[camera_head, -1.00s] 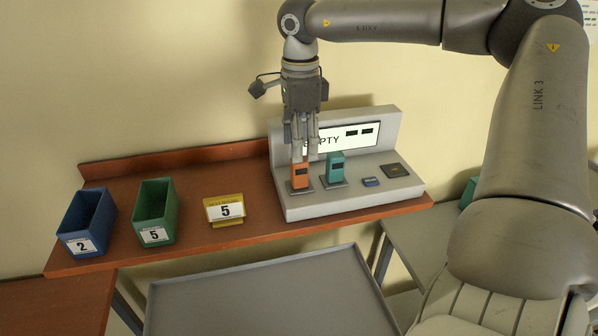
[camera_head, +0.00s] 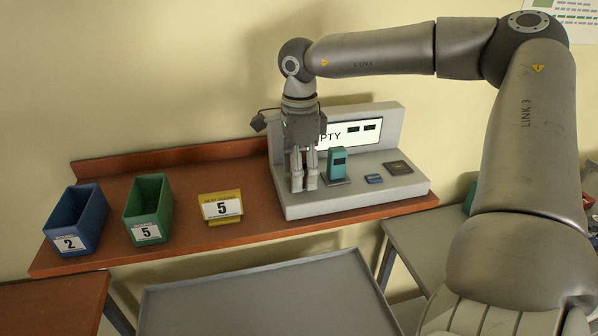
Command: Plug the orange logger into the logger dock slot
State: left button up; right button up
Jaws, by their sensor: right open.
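The grey dock (camera_head: 333,206) stands at the right end of the brown shelf. Its screen (camera_head: 353,135) shows lettering ending in "PTY", partly covered by my gripper, and two dark bars. My right gripper (camera_head: 304,187) points straight down over the left part of the dock, its fingers apart and low near the dock's top. The orange logger does not show now; the fingers cover the spot where it stood. A teal logger (camera_head: 337,163) stands upright just right of the fingers. I cannot make out an empty slot. My left gripper is out of view.
A small blue block (camera_head: 374,179) and a dark square pad (camera_head: 398,168) lie on the dock's right side. A yellow stand marked 5 (camera_head: 221,208), a green bin (camera_head: 149,209) and a blue bin (camera_head: 77,220) stand left. A grey tabletop (camera_head: 263,301) in front is bare.

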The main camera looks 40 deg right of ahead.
pick_arm(q)
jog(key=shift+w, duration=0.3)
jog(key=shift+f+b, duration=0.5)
jog(key=shift+b, duration=0.05)
dwell(0.6)
pick_arm(e)
grip_shut()
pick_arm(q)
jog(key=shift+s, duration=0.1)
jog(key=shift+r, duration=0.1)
pick_arm(e)
jog(key=shift+r, duration=0.15)
pick_arm(q)
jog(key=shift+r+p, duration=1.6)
jog(key=shift+p, duration=0.1)
pick_arm(e)
jog(key=shift+r, duration=2.9)
